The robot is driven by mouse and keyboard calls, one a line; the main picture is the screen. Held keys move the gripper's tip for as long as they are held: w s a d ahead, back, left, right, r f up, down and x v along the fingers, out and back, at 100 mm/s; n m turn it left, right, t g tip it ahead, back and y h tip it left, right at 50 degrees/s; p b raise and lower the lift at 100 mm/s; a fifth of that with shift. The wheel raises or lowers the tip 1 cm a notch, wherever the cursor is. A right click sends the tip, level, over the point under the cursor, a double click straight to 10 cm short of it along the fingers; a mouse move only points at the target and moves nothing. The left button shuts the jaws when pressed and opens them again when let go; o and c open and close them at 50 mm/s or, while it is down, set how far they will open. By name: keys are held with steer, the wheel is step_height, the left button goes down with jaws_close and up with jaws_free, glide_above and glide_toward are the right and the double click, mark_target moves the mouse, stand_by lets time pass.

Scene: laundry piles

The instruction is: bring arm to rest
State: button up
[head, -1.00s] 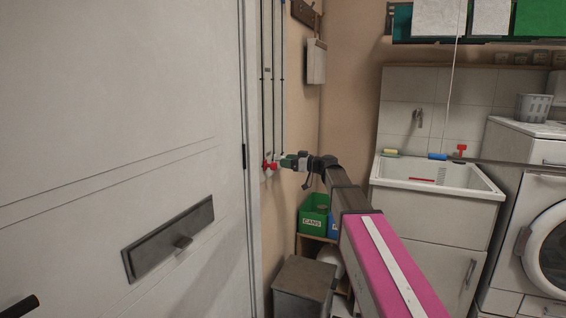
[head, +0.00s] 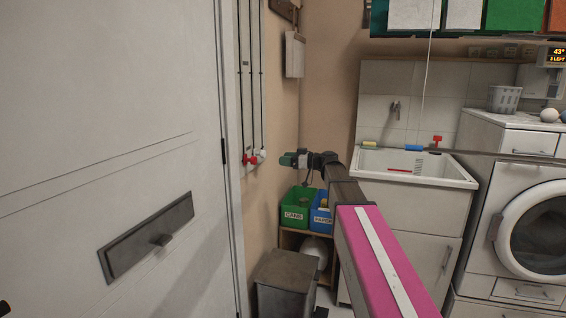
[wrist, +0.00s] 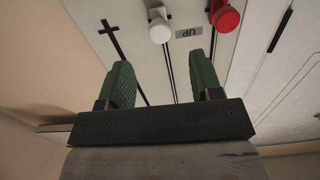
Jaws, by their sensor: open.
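My arm (head: 380,250), with a pink panel and a white stripe, reaches forward from the lower right in the head view. My gripper (head: 284,159) is at its far end, near the wall corner by the door. In the wrist view my gripper (wrist: 163,82) shows two green fingers spread apart with nothing between them. Beyond the fingertips are a red knob (wrist: 227,18) and a white knob (wrist: 159,27) on the wall, apart from the fingers. The red knob also shows in the head view (head: 249,160), left of the gripper.
A white door (head: 110,130) fills the left. A green bin (head: 296,212) and a blue bin (head: 321,214) sit on a low shelf below the arm, with a grey box (head: 285,280) in front. A sink (head: 410,170) and a washing machine (head: 530,220) stand at right.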

steer(key=s+d+f+m+g+h, duration=0.15)
steer(key=s+f+m+h, duration=0.25)
steer(key=s+f, duration=0.55)
steer(key=s+d+f+m+g+h, duration=0.1)
steer(key=s+d+f+m+h, duration=0.2)
steer(key=f, duration=1.2)
steer(key=s+d+f+m+g+h, duration=0.1)
steer(key=s+d+f+m+h, duration=0.2)
steer(key=s+f, duration=0.4)
steer(key=s+d+f+m+g+h, duration=0.2)
steer(key=s+d+f+m+h, duration=0.1)
steer(key=s+d+f+h, duration=0.3)
steer(key=s+f, duration=0.2)
steer(key=s, duration=0.2)
steer(key=shift+s+f+m+h, duration=0.15)
steer(key=shift+s+m+h, duration=0.15)
steer(key=shift+m+h, duration=0.1)
